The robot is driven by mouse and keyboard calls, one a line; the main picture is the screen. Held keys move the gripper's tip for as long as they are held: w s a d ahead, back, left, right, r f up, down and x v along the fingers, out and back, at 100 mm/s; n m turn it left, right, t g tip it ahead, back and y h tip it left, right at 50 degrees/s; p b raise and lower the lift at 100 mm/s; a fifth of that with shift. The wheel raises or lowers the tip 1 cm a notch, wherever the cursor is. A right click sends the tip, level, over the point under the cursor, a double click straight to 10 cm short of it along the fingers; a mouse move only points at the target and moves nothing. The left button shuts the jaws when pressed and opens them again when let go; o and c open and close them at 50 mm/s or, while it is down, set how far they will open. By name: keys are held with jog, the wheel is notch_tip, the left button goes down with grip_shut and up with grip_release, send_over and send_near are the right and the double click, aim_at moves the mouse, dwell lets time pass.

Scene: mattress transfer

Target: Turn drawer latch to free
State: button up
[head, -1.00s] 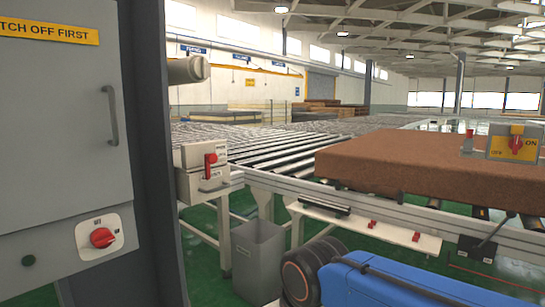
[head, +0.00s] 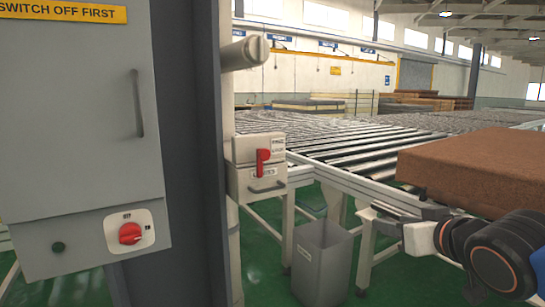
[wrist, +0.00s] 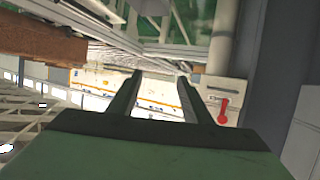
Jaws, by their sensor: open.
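The drawer latch (head: 262,163) is a red handle on the front of a small grey box (head: 243,150) beside the dark post. It points roughly downward. Below it is a drawer front (head: 245,186) with a dark pull handle. The latch also shows in the wrist view (wrist: 224,110), right of the fingers, in a picture that looks upside down. My gripper (head: 373,215) is at the right in the head view, its fingers pointing left toward the box but well apart from it. In the wrist view my gripper (wrist: 160,76) is open, with nothing between the fingers.
A grey cabinet (head: 80,130) with a red rotary switch (head: 130,233) and a dark post (head: 185,150) stand at left. A roller conveyor (head: 350,150) and a brown mattress (head: 475,165) lie behind my gripper.

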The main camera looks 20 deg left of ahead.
jog(key=a+r+n+y, duration=0.2)
jog(key=a+r+y, duration=0.25)
jog(key=a, duration=0.45)
jog(key=n+y, duration=0.3)
send_near(266, 154)
jog(key=shift+g, duration=0.4)
jog(key=x, duration=0.8)
jog(key=shift+d+r, duration=0.15)
jog(key=shift+r, duration=0.05)
jog(key=shift+m, duration=0.3)
grip_shut()
